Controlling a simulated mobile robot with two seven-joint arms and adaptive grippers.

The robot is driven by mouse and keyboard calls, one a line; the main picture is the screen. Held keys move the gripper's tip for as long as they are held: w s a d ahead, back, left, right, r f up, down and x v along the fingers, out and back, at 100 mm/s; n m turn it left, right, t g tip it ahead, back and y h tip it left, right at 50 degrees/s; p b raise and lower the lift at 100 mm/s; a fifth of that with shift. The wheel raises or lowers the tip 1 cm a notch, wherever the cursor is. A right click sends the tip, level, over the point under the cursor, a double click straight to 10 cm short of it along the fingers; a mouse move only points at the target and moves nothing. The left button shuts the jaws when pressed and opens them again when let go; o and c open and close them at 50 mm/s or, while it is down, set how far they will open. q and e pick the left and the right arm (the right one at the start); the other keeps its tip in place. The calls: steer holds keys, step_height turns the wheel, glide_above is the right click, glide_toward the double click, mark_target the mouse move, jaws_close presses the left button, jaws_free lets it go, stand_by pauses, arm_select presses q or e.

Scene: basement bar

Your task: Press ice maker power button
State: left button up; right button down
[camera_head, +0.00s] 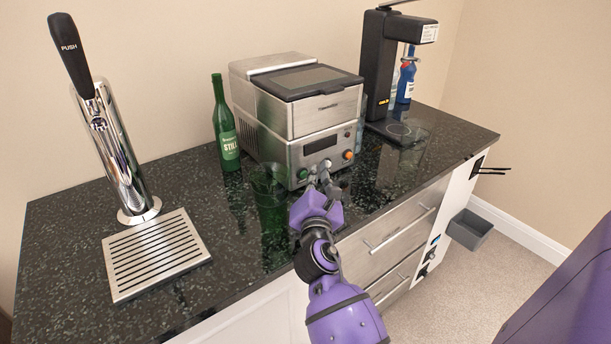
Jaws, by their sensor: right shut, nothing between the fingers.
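The ice maker (296,109) is a silver box with a dark lid window, standing on the dark counter. Its front panel has a small dark display (320,145), a green button (303,173) at the lower left and an orange button (347,155) at the right. My right gripper (322,178) is shut and empty, with its tips in front of the lower part of the panel, just right of the green button. I cannot tell whether the tips touch the panel; they hide part of its lower middle. My left gripper is not in view.
A clear green glass (268,185) stands close left of my gripper. A green bottle (225,125) is left of the ice maker. A beer tap (115,150) and drip tray (156,255) are at the left, a black dispenser (379,65) at the right. Drawers (392,238) lie below.

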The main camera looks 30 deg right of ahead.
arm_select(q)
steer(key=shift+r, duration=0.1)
arm_select(e)
steer(key=shift+s, duration=0.25)
steer(key=shift+s+d+r+p, duration=0.15)
steer(key=shift+s+p, duration=0.35)
steer(key=shift+s, duration=1.3)
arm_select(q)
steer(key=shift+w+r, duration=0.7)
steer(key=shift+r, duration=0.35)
arm_select(e)
steer(key=shift+s+d, duration=0.1)
steer(key=shift+s, duration=1.1)
